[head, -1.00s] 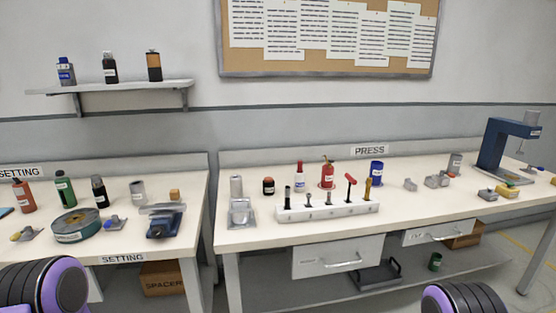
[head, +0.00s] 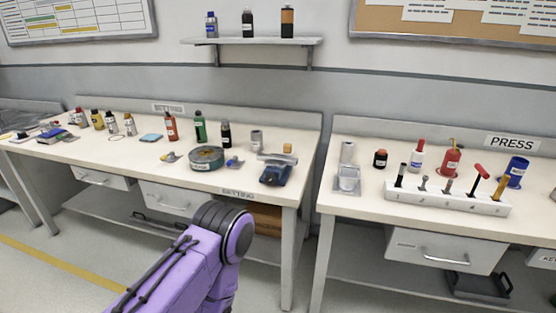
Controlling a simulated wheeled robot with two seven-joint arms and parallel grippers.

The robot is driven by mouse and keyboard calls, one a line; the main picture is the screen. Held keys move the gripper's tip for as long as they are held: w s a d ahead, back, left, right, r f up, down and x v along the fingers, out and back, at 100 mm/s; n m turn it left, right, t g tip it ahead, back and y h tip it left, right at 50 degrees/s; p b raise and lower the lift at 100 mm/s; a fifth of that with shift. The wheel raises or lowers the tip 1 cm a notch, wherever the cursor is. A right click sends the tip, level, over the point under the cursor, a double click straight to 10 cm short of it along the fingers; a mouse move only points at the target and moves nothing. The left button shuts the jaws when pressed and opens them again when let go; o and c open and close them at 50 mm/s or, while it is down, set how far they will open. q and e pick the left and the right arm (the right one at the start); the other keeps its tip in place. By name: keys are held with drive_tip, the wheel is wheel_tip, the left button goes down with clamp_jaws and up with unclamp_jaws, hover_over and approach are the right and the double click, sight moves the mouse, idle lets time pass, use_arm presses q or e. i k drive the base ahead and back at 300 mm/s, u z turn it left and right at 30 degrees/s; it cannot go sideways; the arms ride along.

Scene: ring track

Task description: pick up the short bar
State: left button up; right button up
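A white rack (head: 447,197) stands on the press bench at the right and holds several upright pieces. They include a black-topped one (head: 402,170), two grey ones (head: 423,183) (head: 447,186), a red-handled one (head: 481,173) and a brass-coloured one (head: 501,184). I cannot tell which of them, if any, is the short bar. My purple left arm comes in at the lower middle, in front of the setting bench, and its gripper does not show. My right gripper is not in view.
The setting bench (head: 130,165) at the left carries bottles, a green reel (head: 206,158) and a blue vise-like tool (head: 276,174). A narrow floor gap separates the benches.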

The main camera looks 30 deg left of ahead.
sight(290, 161)
drive_tip(key=k, duration=0.55)
drive_tip(key=u, duration=1.1)
drive_tip(key=i, duration=1.65)
drive_tip(key=z, duration=0.35)
